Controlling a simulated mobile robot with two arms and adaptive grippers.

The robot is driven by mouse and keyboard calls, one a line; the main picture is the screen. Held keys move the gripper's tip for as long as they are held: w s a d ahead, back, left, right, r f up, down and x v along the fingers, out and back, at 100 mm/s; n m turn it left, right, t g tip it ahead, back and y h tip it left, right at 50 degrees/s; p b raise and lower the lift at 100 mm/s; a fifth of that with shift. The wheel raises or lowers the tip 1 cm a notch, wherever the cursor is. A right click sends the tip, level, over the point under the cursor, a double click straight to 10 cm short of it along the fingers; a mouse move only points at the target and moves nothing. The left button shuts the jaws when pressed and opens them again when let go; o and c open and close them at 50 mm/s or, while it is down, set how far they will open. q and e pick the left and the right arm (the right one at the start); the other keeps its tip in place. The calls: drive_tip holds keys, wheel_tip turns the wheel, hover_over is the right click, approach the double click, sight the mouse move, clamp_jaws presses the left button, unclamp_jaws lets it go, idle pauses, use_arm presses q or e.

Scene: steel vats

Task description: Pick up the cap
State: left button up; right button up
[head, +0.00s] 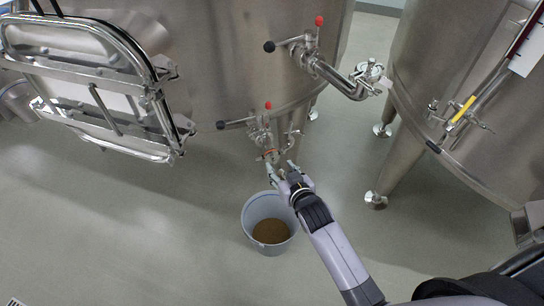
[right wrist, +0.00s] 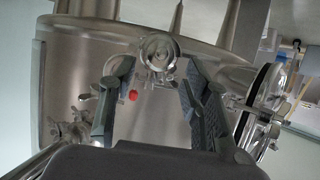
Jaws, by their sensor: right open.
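What looks like the cap is a round, shiny steel disc (right wrist: 158,46) at the end of the low outlet on the middle vat. In the head view the outlet's end (head: 270,154) is small, and I cannot make the cap out clearly there. My right gripper (head: 281,169) is open just in front of this outlet. In the right wrist view its two fingers (right wrist: 158,75) are spread, with the disc just beyond and between their tips. No grip on it shows. My left gripper is not in view.
The middle vat (head: 225,55) has valve handles with red and black knobs. A grey bucket (head: 249,211) with brown contents stands on the floor below my right gripper. A second vat (head: 470,80) stands at right. An open hatch door (head: 85,75) is at upper left.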

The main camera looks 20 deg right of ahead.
sight(275, 162)
drive_tip(key=x, duration=0.5)
drive_tip(key=shift+a+f, duration=0.15)
drive_tip(key=shift+f, duration=0.05)
drive_tip(key=shift+s, duration=0.1)
drive_tip(key=shift+c, duration=0.6)
clamp_jaws()
